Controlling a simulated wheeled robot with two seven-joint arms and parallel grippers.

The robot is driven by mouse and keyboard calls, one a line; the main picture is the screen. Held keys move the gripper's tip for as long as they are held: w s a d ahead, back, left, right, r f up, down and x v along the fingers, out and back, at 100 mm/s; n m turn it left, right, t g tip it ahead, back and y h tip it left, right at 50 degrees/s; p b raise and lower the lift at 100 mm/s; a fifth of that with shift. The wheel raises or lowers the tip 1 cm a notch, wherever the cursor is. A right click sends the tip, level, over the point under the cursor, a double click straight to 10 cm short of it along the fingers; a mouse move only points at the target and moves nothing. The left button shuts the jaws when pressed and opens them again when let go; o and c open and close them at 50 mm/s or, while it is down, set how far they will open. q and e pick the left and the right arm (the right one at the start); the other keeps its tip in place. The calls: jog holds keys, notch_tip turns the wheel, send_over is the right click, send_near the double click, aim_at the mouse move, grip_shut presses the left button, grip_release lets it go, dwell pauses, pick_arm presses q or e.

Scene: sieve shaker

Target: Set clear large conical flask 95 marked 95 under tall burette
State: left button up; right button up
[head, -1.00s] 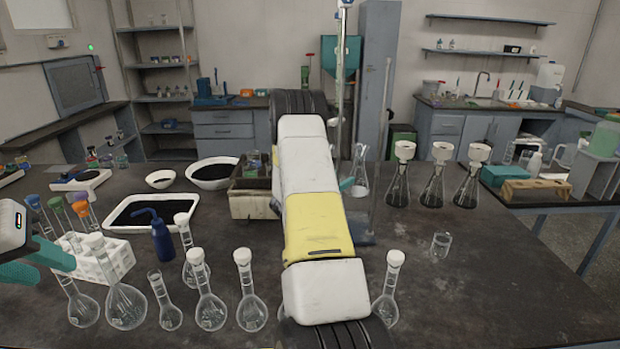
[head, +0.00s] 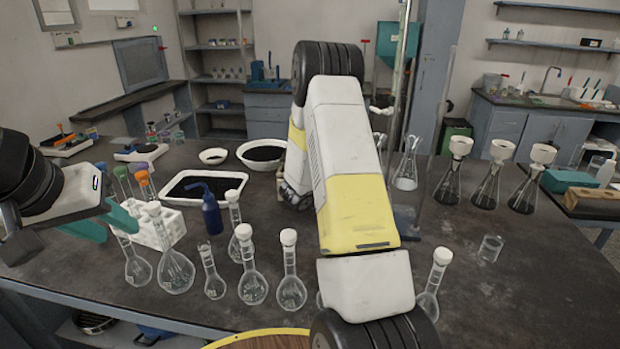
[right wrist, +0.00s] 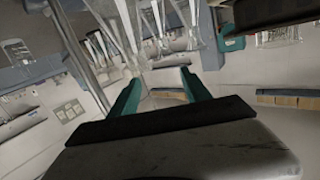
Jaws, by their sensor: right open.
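A clear conical flask (head: 406,172) stands near the stand, just right of my right arm; no number can be read on it. A tall upright glass tube, seemingly the burette (head: 403,62), rises behind my right arm, its lower part partly hidden. My right gripper is hidden behind its own arm in the head view; in the right wrist view its teal fingers (right wrist: 160,92) are spread, with blurred glassware beyond them. My left gripper (head: 105,222) is at the left, its teal fingers apart and empty beside a white tube rack.
Several stoppered volumetric flasks (head: 252,285) line the front of the bench. The white rack (head: 160,232) and a blue bottle (head: 211,215) stand at left. Three flasks with white tops (head: 490,185) stand at right, near a small beaker (head: 490,249).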

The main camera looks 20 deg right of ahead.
jog(key=w+a+r+n+t+y, duration=0.2)
jog(key=w+a+r+t+y, duration=0.15)
jog(key=a+r+y, duration=0.2)
jog(key=s+a+r+n+t+y, duration=0.1)
jog(key=s+a+r+n+y, duration=0.15)
jog(key=a+r+y, duration=0.45)
jog(key=s+a+r+n+t+y, duration=0.1)
jog(key=s+a+r+n+y, duration=0.3)
jog(key=a, duration=0.6)
jog(key=s+a+r+n+g+y, duration=0.1)
jog(key=s+a+r+n, duration=0.15)
jog(key=s, duration=0.35)
jog(key=s+a+r+n+g+y, duration=0.1)
jog(key=s+a+g, duration=0.1)
jog(key=s+a, duration=0.3)
jog(key=s+d+f+n+g, duration=0.1)
jog(key=s+f+n+g, duration=0.2)
jog(key=s, duration=1.2)
jog(key=shift+s+d+h, duration=0.2)
jog(key=shift+s+h, duration=0.2)
jog(key=shift+h, duration=0.05)
jog(key=shift+d+f, duration=0.1)
